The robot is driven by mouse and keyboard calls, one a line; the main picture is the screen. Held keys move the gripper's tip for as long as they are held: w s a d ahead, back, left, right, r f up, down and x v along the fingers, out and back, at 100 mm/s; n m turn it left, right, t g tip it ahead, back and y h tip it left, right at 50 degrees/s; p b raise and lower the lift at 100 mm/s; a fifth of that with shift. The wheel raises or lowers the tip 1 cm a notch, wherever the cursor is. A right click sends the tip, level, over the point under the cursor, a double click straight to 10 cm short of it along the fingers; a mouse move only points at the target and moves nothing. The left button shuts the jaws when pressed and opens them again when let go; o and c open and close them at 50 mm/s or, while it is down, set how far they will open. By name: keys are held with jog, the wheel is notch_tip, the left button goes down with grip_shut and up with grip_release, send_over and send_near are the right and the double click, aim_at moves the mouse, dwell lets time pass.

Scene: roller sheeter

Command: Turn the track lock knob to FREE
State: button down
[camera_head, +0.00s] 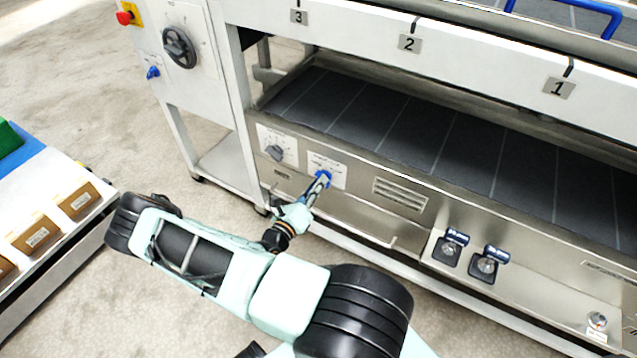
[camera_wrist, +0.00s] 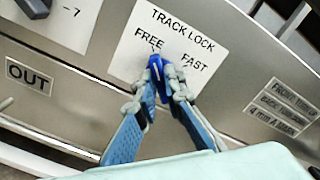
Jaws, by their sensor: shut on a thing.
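The track lock knob (camera_wrist: 157,70) is a small blue bar handle on a white label plate (camera_wrist: 128,60) marked TRACK LOCK, with FREE at left and FAST at right. My gripper (camera_wrist: 160,84) is shut on the knob, one finger on each side. The knob's upper end points up and slightly left in the wrist view, close to the mark under FREE; its exact alignment is hard to tell. In the head view my gripper (camera_head: 318,188) reaches the blue knob (camera_head: 324,176) on the machine's front panel; the fingers partly cover it.
A grey dial (camera_head: 275,152) sits left of the knob, and an OUT label (camera_wrist: 29,75) is below it. A table with boxes (camera_head: 36,232) stands at far left.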

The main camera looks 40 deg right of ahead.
jog(key=shift+f, duration=0.1)
dwell(0.5)
jog(key=c, duration=2.3)
grip_release()
jog(key=shift+a, duration=0.15)
jog(key=v, duration=1.2)
jog(key=shift+n, duration=0.3)
